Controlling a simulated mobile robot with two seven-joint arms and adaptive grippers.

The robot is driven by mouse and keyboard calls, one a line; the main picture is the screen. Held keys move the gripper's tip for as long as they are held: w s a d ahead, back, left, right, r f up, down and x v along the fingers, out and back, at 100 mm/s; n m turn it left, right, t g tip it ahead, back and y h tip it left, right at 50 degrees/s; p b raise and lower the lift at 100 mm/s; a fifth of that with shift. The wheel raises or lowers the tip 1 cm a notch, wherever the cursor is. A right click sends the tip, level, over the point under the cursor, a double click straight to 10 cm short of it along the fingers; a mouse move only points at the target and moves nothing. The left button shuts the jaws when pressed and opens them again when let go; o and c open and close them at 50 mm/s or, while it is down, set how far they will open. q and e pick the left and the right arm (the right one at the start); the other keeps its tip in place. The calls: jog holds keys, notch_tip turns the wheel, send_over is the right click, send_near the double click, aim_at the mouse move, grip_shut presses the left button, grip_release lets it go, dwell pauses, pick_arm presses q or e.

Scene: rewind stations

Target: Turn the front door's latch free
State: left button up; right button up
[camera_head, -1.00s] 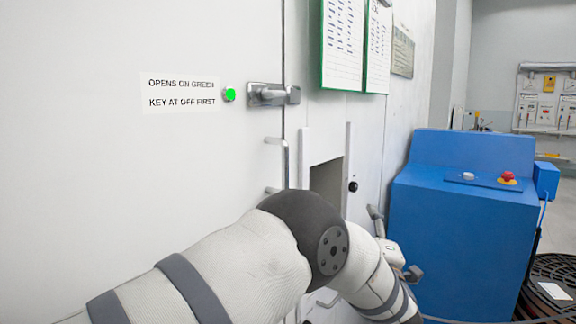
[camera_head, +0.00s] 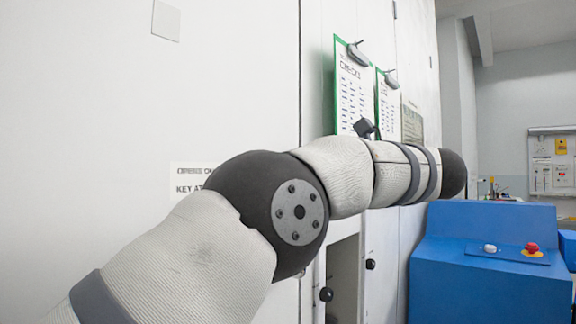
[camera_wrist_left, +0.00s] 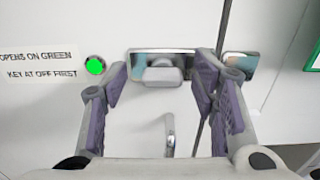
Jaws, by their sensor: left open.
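The front door (camera_head: 235,80) is a tall white panel. In the left wrist view, its metal latch (camera_wrist_left: 163,68) sits on a plate near the door's edge seam, with a keeper plate (camera_wrist_left: 240,66) across the seam. The lamp (camera_wrist_left: 95,66) beside it glows green. My left gripper (camera_wrist_left: 160,80) is open, with a finger to each side of the latch's knob and nothing visibly held. I cannot tell if the fingers touch it. In the head view, my left arm hides the latch and lamp. My right gripper is not in view.
A metal pull handle (camera_wrist_left: 169,135) stands out below the latch. A sign (camera_wrist_left: 40,66) is left of the lamp. Green-framed clipboards (camera_head: 352,90) hang right of the seam. A blue cabinet (camera_head: 490,270) with a red button (camera_head: 532,248) stands at the right.

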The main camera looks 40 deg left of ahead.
pick_arm(q)
jog(key=shift+w+a+f, duration=0.1)
jog(key=shift+a, duration=0.55)
jog(key=shift+w+a+f, duration=0.1)
jog(key=shift+a, duration=0.5)
jog(key=c, duration=1.2)
jog(key=shift+o, duration=0.2)
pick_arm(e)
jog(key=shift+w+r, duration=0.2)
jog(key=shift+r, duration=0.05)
